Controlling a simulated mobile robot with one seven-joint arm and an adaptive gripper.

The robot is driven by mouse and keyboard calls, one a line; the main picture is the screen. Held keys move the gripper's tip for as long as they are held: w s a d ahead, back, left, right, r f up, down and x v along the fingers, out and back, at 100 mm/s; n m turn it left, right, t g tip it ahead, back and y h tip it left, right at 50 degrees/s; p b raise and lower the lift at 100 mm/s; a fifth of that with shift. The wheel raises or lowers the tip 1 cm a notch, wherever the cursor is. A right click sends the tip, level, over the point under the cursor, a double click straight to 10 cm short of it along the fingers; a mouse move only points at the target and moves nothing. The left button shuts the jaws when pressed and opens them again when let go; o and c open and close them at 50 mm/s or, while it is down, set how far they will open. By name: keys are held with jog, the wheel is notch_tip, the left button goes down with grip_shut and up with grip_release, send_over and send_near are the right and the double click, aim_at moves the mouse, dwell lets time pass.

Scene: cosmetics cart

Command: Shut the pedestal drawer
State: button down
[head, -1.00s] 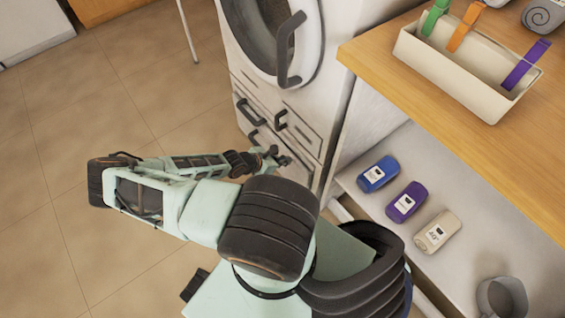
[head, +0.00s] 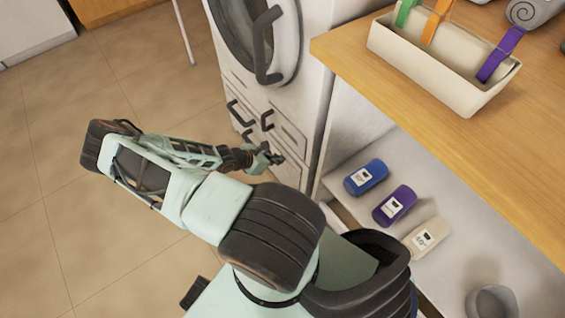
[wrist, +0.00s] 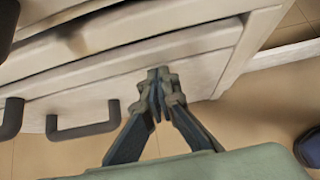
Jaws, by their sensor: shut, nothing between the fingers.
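The white pedestal (head: 292,142) is under the round-doored appliance, with several dark bar handles on its drawer fronts. The lower drawer's handle (head: 248,137) is just left of my gripper (head: 270,158). In the wrist view my gripper (wrist: 157,82) is shut and empty, its fingertips at the lower white drawer front (wrist: 182,82), right of a dark handle (wrist: 85,128). Whether the tips touch the front is hard to tell. A dark gap (wrist: 76,42) shows above a panel. How far the drawer stands out cannot be told, as my arm partly blocks the head view.
A wooden counter (head: 440,130) with a cream bin (head: 430,75) is at the right. Below it a white shelf (head: 450,215) holds blue (head: 364,178), purple (head: 394,205) and beige (head: 425,237) containers. Tiled floor (head: 60,170) is open at the left.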

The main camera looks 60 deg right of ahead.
jog(key=shift+d+r, duration=0.25)
jog(key=shift+d, duration=0.1)
jog(key=a+f+p+v, duration=0.2)
jog(key=p+v, duration=0.1)
jog(key=v, duration=1)
jog(key=shift+w, duration=0.35)
jog(key=shift+a+f, duration=0.1)
